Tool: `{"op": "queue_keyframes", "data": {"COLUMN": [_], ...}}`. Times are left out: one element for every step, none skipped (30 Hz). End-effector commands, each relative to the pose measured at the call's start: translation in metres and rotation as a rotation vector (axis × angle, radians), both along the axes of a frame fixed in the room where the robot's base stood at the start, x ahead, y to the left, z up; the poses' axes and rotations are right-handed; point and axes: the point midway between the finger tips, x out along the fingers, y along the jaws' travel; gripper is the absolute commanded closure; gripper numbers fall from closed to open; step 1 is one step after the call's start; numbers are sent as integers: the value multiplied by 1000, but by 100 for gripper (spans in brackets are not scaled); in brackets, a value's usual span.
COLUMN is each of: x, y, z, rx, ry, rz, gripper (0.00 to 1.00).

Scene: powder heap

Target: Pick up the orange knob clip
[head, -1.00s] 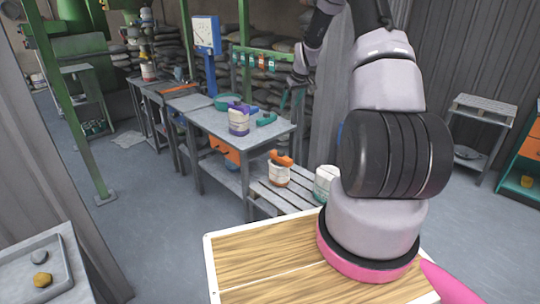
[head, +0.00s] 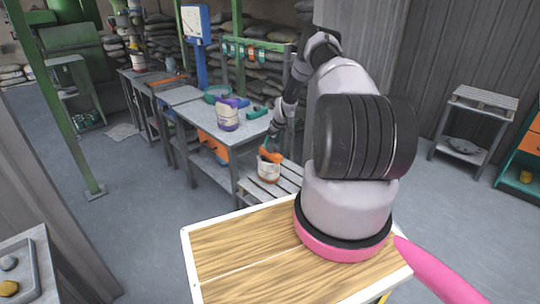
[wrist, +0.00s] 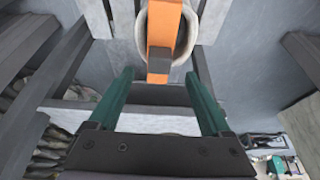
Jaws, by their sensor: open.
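The orange knob clip (head: 270,156) lies across the top of a white tub (head: 268,171) on a slatted bench.
A grey table (head: 190,113) behind the bench bears a purple-and-white tub (head: 228,117) and teal items. The slatted bench (head: 288,180) has bare slats right of the tub. A wooden-topped board (head: 230,250) is in front. A tray (head: 35,265) is at lower left.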

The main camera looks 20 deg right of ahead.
Motion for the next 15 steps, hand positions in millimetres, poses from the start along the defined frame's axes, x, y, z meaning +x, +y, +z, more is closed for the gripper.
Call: {"op": "queue_keyframes", "data": {"x": [1,1,2,2,3,4,5,7,9,10,11,12,12,13,13], "y": [0,0,0,0,0,0,0,1,2,2,2,3,3,3,3], "z": [-4,-7,-12,-18,-22,-29,-33,-37,-42,-44,-47,-49,-50,-51,-51], "rx": [0,0,0,1,0,0,-1,-2,-2,-2,-2,-1,-1,-1,-1], "ry": [0,0,1,2,1,2,1,1,1,1,1,1,1,1,1], "rz": [0,0,-1,-1,-1,-1,0,1,1,1,1,0,0,0,0], "gripper": [18,18,18,18,18,18,18,18,18,18,18,18,18,18,18]}}
